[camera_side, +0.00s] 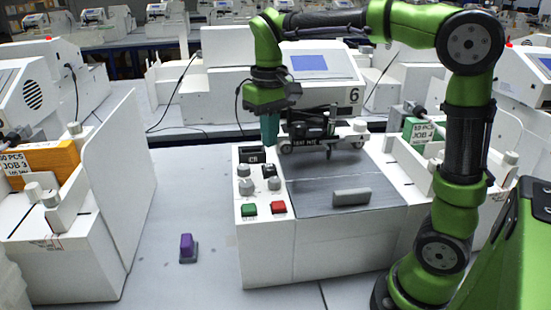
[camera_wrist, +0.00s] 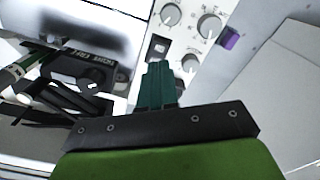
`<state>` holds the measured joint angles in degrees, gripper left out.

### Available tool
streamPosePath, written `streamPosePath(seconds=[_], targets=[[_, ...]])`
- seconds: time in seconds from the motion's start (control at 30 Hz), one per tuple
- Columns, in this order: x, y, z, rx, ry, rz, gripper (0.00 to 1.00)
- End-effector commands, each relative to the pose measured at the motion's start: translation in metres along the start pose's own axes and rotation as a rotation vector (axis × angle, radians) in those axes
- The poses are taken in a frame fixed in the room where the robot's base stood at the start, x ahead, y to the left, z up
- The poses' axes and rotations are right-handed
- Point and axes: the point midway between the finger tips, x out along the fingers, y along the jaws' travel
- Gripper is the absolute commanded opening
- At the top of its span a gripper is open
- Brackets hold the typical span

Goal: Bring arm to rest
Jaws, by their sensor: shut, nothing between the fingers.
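My gripper (camera_side: 270,130) hangs pointing down over the back left of the white pen plotter (camera_side: 320,262). Its teal fingers are together and hold nothing. In the wrist view the shut fingers (camera_wrist: 158,85) show above the control panel (camera_wrist: 192,32). In the side view the panel carries grey knobs (camera_side: 245,187), a green button (camera_side: 249,209) and a red button (camera_side: 278,207). The dark pen carriage (camera_side: 312,132) stands just right of the fingers in the side view. I cannot tell whether the fingertips touch the plotter.
A purple block (camera_side: 187,247) sits on the table left of the plotter. A white upright panel (camera_side: 115,185) and an orange box (camera_side: 52,158) stand at left. A green box (camera_side: 418,135) is at right. The table between the left panel and plotter is mostly free.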

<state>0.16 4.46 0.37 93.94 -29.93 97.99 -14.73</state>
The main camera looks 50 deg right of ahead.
Motion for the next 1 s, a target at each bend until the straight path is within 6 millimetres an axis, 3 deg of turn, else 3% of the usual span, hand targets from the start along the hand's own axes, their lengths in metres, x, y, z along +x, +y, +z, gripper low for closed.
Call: streamPosePath(seconds=[0.47, 0.6, 0.77, 1.0], targets=[[-0.006, 0.0, -0.002, 0.003, 0.009, 0.002, 0.0], [0.008, -0.001, -0.003, 0.0, 0.041, -0.014, 0.0], [0.019, -0.003, 0.026, 0.007, 0.158, -0.094, 0.0], [0.03, -0.003, 0.087, 0.062, 0.381, -0.254, 0.0]])
